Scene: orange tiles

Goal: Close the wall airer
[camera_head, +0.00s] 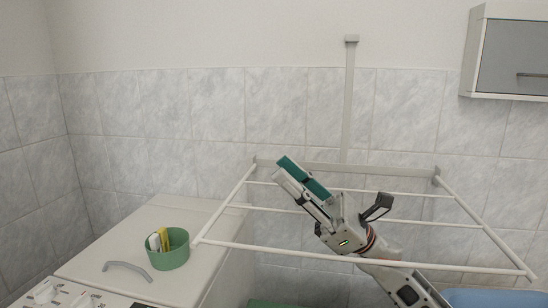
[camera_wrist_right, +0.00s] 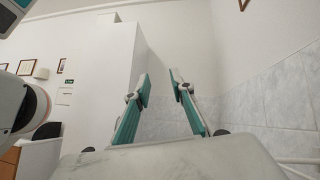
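The white wall airer (camera_head: 365,263) stands folded out from the tiled wall in the head view, its frame and thin bars spreading toward me. A vertical strip (camera_head: 348,100) rises on the wall above its rear bar. My right gripper (camera_head: 305,178) overlaps the middle of the airer, its teal fingers pointing up and left near the rear bar. I cannot tell whether it touches any bar. In the right wrist view the two fingers (camera_wrist_right: 162,84) are apart with nothing between them.
A white washing machine (camera_head: 150,235) stands below left, with a green tub (camera_head: 168,252) of small items on it. A grey-fronted wall cabinet (camera_head: 515,58) hangs at upper right. A blue object (camera_head: 495,299) shows at lower right. The wall above the airer is otherwise bare.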

